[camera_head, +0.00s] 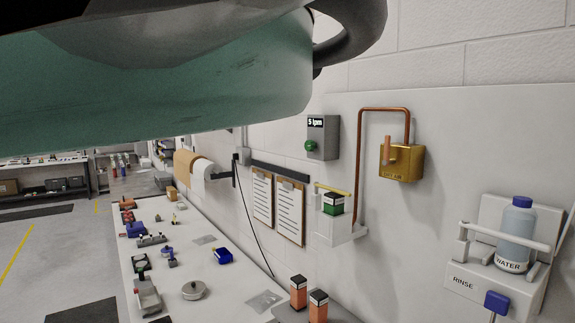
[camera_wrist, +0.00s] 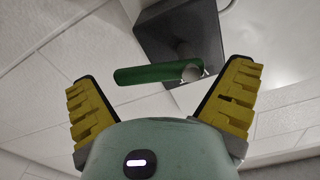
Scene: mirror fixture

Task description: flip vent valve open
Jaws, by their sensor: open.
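In the wrist view a green lever (camera_wrist: 150,74) lies nearly level, its right end at a round pivot on a dark grey box (camera_wrist: 180,40). My gripper (camera_wrist: 164,73) is open, with yellow ridged fingers to the left and right of the lever. The lever shows in the gap between the fingers, and I see no contact. In the head view a grey wall box (camera_head: 329,146) with a "5 lpm" display carries a green part (camera_head: 310,146) at its lower left. This looks like the same box. My fingers are not visible in the head view.
My teal arm covers the head view's upper left. Right of the grey box are a copper pipe (camera_head: 359,165) and a yellow box (camera_head: 402,168) with a copper lever. Clipboards (camera_head: 291,208) hang below left. A water bottle (camera_head: 516,235) stands in a rack at lower right.

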